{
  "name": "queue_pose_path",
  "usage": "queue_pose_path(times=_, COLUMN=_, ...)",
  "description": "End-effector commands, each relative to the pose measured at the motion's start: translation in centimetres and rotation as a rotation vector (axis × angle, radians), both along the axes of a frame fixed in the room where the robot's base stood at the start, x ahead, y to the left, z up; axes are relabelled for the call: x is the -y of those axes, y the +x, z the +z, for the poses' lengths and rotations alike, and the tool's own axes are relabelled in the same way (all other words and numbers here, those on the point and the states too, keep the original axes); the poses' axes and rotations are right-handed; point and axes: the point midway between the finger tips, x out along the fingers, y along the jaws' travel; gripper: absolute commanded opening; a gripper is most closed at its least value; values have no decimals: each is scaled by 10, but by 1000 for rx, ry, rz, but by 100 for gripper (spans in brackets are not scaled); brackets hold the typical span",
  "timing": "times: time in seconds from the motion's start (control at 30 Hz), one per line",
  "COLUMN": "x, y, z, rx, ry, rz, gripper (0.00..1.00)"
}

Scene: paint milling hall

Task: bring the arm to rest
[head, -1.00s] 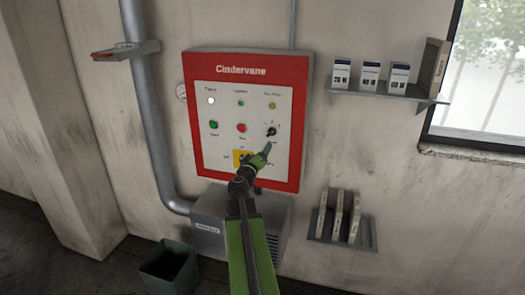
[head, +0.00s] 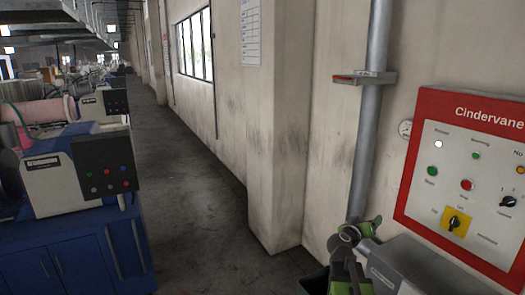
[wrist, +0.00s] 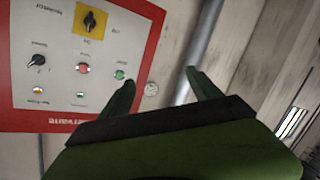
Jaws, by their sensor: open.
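My gripper (head: 362,230) shows low in the head view, in front of the grey pipe and left of the control panel. It looks empty and clear of the panel. In the wrist view its two green fingers (wrist: 160,77) stand apart with nothing between them. The red-framed Cindervane panel (head: 408,205) is at the right edge of the head view, partly cut off. It carries a green button (head: 432,171), a red button (head: 467,185), a black knob (head: 508,201) and a switch on a yellow plate (head: 456,221). The panel appears upside down in the wrist view (wrist: 150,20).
A grey pipe (head: 368,130) with a small shelf (head: 364,77) runs up the wall beside a pillar (head: 278,130). A grey box (head: 405,270) sits below the panel. A blue-based machine (head: 75,255) stands at left. The aisle floor (head: 190,170) between is clear.

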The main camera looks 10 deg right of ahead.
Motion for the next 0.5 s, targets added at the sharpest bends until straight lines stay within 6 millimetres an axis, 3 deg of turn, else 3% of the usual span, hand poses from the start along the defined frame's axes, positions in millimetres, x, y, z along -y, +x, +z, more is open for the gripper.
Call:
queue_pose_path(times=0.03, x=-41, y=6, z=-28, rx=-22, ry=74, rz=16, gripper=73)
queue_pose_path(times=0.13, x=-112, y=3, z=-78, rx=-116, ry=241, rz=25, gripper=73)
queue_pose_path(times=0.23, x=-181, y=-15, z=-128, rx=-262, ry=408, rz=45, gripper=73)
queue_pose_path(times=0.4, x=-285, y=-75, z=-196, rx=-599, ry=690, rz=114, gripper=73)
queue_pose_path(times=0.5, x=-324, y=-117, z=-213, rx=-804, ry=838, rz=176, gripper=73)
